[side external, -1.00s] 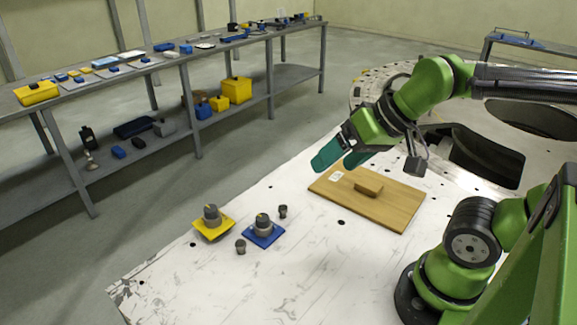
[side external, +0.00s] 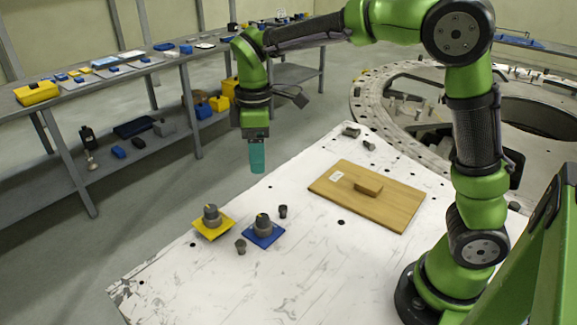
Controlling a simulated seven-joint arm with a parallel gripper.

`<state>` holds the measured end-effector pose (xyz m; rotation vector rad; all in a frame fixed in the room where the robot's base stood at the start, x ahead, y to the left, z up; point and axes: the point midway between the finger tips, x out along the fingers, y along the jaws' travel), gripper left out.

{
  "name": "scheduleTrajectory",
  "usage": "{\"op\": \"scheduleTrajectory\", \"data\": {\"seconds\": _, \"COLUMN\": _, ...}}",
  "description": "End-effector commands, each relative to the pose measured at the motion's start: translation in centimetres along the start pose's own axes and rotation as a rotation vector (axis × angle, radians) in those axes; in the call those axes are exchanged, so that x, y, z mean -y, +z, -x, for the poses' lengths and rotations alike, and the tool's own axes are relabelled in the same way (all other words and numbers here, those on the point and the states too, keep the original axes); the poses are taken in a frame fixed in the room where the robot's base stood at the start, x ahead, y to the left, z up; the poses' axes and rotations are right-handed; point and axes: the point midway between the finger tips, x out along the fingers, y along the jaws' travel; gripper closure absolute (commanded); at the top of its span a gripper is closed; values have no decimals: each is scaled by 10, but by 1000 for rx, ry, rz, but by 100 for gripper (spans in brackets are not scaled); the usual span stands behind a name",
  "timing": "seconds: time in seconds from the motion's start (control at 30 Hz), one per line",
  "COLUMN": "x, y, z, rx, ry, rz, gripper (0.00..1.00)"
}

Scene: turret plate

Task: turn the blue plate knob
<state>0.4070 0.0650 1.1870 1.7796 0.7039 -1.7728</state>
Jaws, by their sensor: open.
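The blue plate (side external: 270,239) lies on the white table, with a grey round knob (side external: 263,224) standing on it. The knob has a small yellow mark on top. My gripper (side external: 257,172) points straight down in the air, above and behind the blue plate in the picture, apart from the knob. Its teal fingers overlap edge-on, so the gap between them is hidden. It is open, and nothing shows in it.
A yellow plate (side external: 217,231) with a similar knob (side external: 211,214) lies just left of the blue plate. Two small dark pegs (side external: 283,211) (side external: 240,246) stand beside the blue plate. A wooden board (side external: 395,205) with a block lies to the right. The table's front middle is clear.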

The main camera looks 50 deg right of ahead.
Motion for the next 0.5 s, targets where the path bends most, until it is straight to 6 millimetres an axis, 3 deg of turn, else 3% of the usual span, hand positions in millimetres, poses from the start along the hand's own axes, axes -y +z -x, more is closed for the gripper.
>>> {"op": "scheduleTrajectory", "data": {"seconds": 0.27, "x": 2, "y": 2, "z": -27, "rx": 7, "ry": -7, "rz": 30, "gripper": 39}}
{"op": "scheduleTrajectory", "data": {"seconds": 0.5, "x": 2, "y": 2, "z": -80, "rx": 7, "ry": -7, "rz": 28, "gripper": 39}}
